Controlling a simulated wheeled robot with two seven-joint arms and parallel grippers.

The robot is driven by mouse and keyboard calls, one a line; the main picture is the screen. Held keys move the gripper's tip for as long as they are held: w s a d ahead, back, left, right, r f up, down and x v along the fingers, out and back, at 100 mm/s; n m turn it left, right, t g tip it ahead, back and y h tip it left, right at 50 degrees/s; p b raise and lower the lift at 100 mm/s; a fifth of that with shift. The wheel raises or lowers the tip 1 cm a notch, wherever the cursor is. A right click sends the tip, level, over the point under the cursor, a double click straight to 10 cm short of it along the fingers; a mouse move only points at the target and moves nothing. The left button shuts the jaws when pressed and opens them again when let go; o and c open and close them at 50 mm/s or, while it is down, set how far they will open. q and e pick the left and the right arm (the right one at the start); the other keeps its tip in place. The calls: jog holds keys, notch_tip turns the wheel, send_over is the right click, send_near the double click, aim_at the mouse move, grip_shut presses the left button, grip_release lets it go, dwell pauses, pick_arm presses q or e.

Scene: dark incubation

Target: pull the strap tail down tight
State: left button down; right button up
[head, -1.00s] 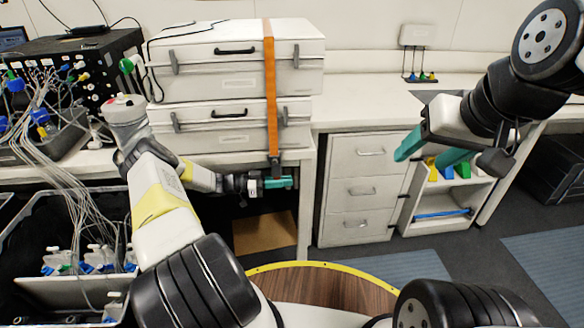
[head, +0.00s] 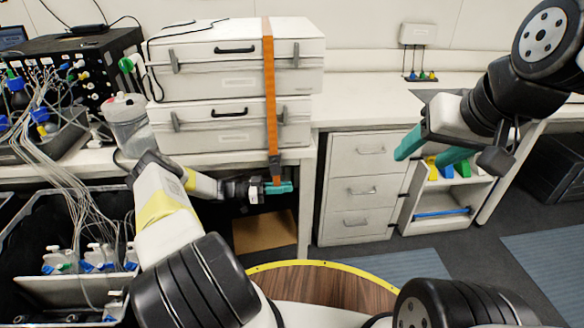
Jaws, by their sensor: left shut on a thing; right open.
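An orange strap (head: 270,90) runs down the front of two stacked white cases. A dark buckle (head: 275,161) sits on it near the bench edge. The short orange strap tail (head: 276,180) hangs below the buckle. My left gripper (head: 279,188), with teal fingers, is shut on the strap tail just under the bench edge. The fingers hide the tail's end. My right gripper (head: 432,148) is open and empty, held up at the right, well away from the strap.
The upper case (head: 200,80) and lower case (head: 205,135) stand on the white bench (head: 365,100). A drawer unit (head: 355,215) stands right of the strap. A clear jar (head: 128,120) is behind my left arm. A tray of tubing and bottles (head: 75,290) is at lower left.

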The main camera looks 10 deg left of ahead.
pick_arm(q)
jog(key=shift+s+f, duration=0.1)
jog(key=shift+f, duration=0.3)
jog(key=c, duration=1.4)
grip_release()
jog(key=shift+c, duration=0.2)
jog(key=v, duration=0.7)
jog(key=shift+a, duration=0.4)
jog(key=shift+s, duration=0.15)
